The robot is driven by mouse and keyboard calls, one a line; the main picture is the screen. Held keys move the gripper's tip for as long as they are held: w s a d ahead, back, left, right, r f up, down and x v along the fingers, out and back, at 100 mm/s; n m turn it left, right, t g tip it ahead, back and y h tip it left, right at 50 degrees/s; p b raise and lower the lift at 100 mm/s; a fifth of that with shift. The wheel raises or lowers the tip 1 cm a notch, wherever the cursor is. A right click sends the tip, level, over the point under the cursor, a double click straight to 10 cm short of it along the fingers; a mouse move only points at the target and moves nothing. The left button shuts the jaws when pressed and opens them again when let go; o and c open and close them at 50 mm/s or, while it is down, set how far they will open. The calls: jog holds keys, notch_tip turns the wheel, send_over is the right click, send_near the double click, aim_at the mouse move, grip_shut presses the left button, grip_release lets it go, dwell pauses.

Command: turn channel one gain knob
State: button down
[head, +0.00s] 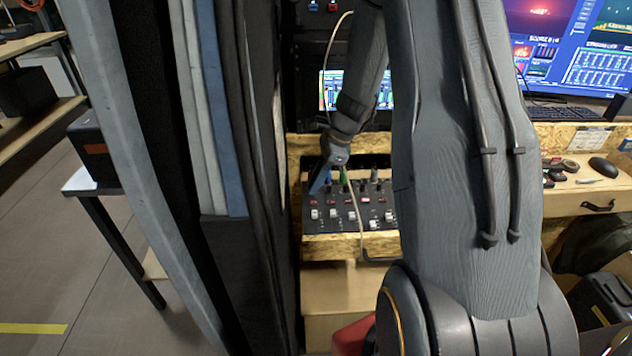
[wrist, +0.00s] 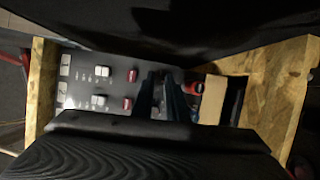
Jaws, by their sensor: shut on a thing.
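The mixer (head: 335,222) is a dark panel with white faders, red buttons and a top row of small knobs and plugs. It also shows in the wrist view (wrist: 88,72), with white faders at left and red buttons beside them. My gripper (head: 320,184) is down at the upper left of the panel, at the leftmost column. In the wrist view my gripper's fingers (wrist: 163,100) are close together at the panel. They are shut on the channel one gain knob, which the fingers hide. How far the knob is turned cannot be seen.
A wooden frame (head: 328,246) surrounds the mixer. A green plug (head: 343,176) and a pale cable (head: 352,218) are close to my gripper. A lit screen (head: 328,90) stands behind. Dark hanging panels block the left side.

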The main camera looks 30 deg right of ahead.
dwell(0.3)
jog(key=c, duration=1.7)
grip_release()
jog(key=shift+c, duration=0.2)
jog(key=shift+r, duration=0.1)
jog(key=b+v, duration=0.1)
jog(key=v, duration=0.6)
jog(key=shift+r, duration=0.3)
jog(key=shift+d, duration=0.2)
